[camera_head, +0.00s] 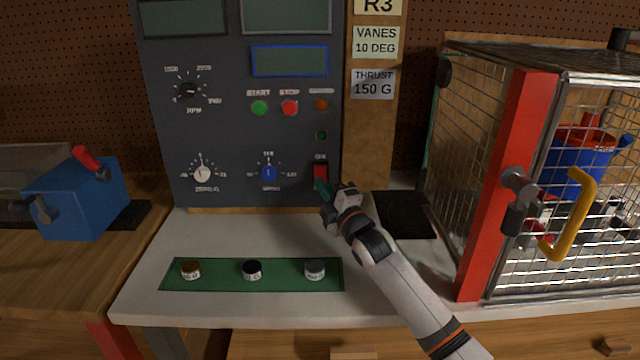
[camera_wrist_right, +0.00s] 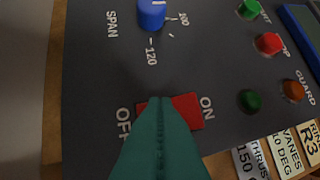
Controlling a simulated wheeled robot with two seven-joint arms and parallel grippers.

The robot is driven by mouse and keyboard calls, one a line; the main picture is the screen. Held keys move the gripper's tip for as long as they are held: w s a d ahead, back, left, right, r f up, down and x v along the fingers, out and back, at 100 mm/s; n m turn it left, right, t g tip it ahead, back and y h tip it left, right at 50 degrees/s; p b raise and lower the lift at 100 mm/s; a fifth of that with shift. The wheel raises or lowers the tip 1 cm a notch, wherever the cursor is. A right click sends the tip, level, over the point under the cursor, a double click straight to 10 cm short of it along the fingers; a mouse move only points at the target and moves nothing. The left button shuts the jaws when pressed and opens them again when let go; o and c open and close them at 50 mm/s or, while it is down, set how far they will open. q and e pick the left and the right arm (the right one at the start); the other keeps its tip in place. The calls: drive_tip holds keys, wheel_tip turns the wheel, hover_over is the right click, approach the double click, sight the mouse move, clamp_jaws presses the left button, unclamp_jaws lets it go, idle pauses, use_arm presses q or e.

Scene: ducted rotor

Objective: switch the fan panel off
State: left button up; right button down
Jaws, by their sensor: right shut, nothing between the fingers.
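The fan panel (camera_head: 225,135) is a dark grey upright board with knobs, buttons and displays. Its red rocker switch (camera_head: 320,172) sits at the lower right under the label ON. In the right wrist view the red switch (camera_wrist_right: 186,110) lies between the labels OFF and ON. My right gripper (camera_head: 322,188) is shut and empty, its teal fingertips right at the switch. In the wrist view the fingertips (camera_wrist_right: 160,104) cover the middle and OFF side of the switch; whether they touch it I cannot tell. My left gripper is not in view.
A green START button (camera_head: 259,108), a red STOP button (camera_head: 290,108) and a blue SPAN knob (camera_head: 268,173) are near the switch. A green mat (camera_head: 218,275) with 3 small weights lies in front. A wire cage (camera_head: 470,150) with a red post stands at right.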

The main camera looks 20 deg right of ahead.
drive_tip(key=shift+s+r, duration=0.1)
drive_tip(key=shift+s+a+r+p, duration=0.15)
drive_tip(key=shift+s+p, duration=0.2)
drive_tip(key=shift+p, duration=0.05)
drive_tip(key=shift+s+a+r+p, duration=0.1)
drive_tip(key=shift+s+p, duration=0.25)
drive_tip(key=shift+p, duration=0.05)
drive_tip(key=s+p, duration=0.1)
drive_tip(key=s+r+p, duration=0.1)
drive_tip(key=s, duration=0.1)
drive_tip(key=s+a+r+p, duration=0.1)
drive_tip(key=p, duration=0.1)
drive_tip(key=shift+s+a, duration=0.1)
drive_tip(key=shift+s, duration=0.1)
idle(0.4)
